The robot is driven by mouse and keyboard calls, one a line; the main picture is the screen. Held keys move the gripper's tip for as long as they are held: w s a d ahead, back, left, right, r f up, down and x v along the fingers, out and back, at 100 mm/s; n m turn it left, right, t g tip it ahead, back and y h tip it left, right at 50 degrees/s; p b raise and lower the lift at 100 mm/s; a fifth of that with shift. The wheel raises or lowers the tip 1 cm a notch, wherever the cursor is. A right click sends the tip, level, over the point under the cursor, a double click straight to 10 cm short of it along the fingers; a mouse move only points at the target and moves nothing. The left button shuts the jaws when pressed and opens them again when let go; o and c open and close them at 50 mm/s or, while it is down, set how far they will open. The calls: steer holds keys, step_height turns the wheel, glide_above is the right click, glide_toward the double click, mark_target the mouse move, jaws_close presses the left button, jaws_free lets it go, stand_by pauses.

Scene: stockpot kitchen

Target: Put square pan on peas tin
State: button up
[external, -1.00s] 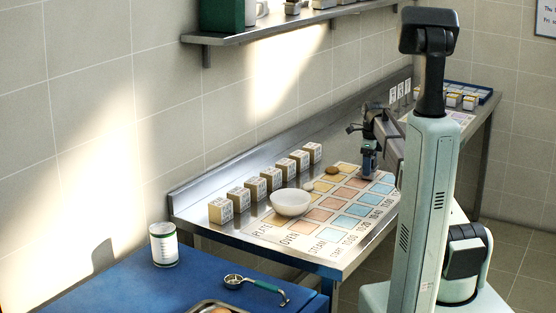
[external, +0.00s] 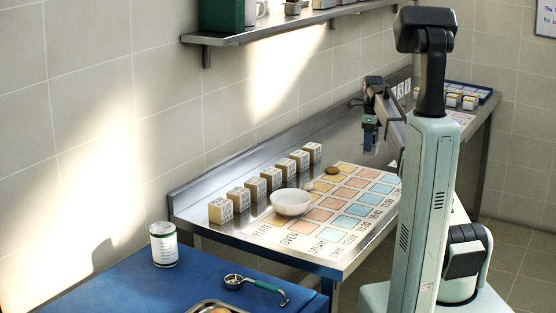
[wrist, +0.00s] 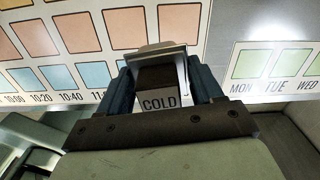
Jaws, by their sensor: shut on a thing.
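A white tin with a green band (external: 164,245), likely the peas tin, stands upright on the blue counter at the lower left of the external view. A shallow metal pan (external: 213,307) is cut off at the bottom edge, with a round brownish thing in it; I cannot tell if it is the square pan. My gripper (external: 370,148) is raised above the far part of the steel bench, apart from the tin and this pan. In the wrist view it is shut on a small block (wrist: 158,103) that reads COLD. Its far side is hidden.
A printed chart (external: 300,240) with coloured squares covers the bench front. A ladle-like spoon (external: 255,284) lies on the blue counter. A wall shelf (external: 280,27) hangs above.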

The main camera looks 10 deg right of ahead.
steer(key=shift+a+r, duration=0.1)
steer(key=shift+r, duration=0.35)
steer(key=s+a+n, duration=0.2)
steer(key=a+n, duration=0.1)
steer(key=a, duration=1.9)
step_height(320, 180, up, 8)
steer(key=n, duration=1.4)
glide_above(162, 228)
steer(key=shift+w+r, duration=0.15)
steer(key=shift+f, duration=4.9)
steer(key=shift+f, duration=0.1)
